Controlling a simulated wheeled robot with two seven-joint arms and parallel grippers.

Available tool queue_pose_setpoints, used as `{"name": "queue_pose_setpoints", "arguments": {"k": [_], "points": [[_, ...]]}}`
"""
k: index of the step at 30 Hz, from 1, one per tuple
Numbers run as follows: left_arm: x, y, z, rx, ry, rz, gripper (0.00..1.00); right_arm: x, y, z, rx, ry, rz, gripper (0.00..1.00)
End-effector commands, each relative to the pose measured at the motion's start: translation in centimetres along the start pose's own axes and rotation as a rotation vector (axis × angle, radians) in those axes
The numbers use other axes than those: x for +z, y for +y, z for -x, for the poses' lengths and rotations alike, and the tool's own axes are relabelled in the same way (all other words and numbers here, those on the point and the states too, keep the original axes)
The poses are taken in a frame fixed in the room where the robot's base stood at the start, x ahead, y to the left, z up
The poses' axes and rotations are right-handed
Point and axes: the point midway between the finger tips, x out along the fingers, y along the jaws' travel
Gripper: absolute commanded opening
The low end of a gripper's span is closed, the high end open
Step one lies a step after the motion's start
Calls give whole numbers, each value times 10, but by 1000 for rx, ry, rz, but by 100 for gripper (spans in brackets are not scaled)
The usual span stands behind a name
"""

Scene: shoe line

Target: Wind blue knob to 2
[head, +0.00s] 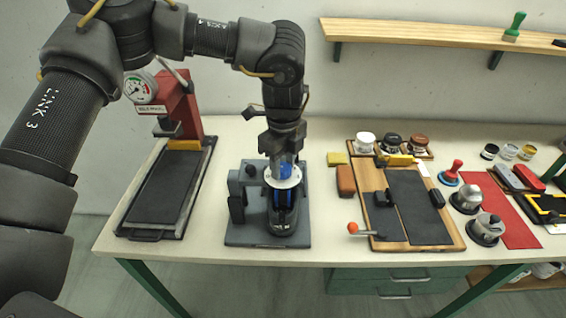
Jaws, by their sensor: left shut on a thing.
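The blue knob (285,170) sits above a pale round dial plate (281,180) on a grey machine (237,208) near the table's front. My left gripper (284,158) points straight down over it, its fingers shut around the knob and hiding part of it. The marks on the dial are too small to read, so I cannot tell the knob's setting. A dark shoe (283,220) with blue parts stands upright under the dial on the machine's base. My right gripper is not in view.
A red press with a gauge (178,105) and a black pad (165,187) stands left. A wooden board (432,242) with a red-balled lever (353,228) is right of the machine. Jars, metal pots and a red mat (515,225) lie farther right. A shelf (425,34) hangs behind.

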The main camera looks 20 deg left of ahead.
Motion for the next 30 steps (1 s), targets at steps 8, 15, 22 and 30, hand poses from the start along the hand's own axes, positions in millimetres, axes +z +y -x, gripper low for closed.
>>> {"name": "queue_pose_setpoints", "arguments": {"k": [8, 15, 22, 30], "points": [[0, 0, 0, 1, 0, -60, 16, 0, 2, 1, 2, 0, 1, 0], [0, 0, 0, 1, 2, -226, 16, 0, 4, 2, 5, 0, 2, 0], [0, 0, 0, 0, 2, -442, 16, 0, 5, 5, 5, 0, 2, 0], [0, 0, 0, 0, 1, -699, 16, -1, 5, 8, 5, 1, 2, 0]]}}
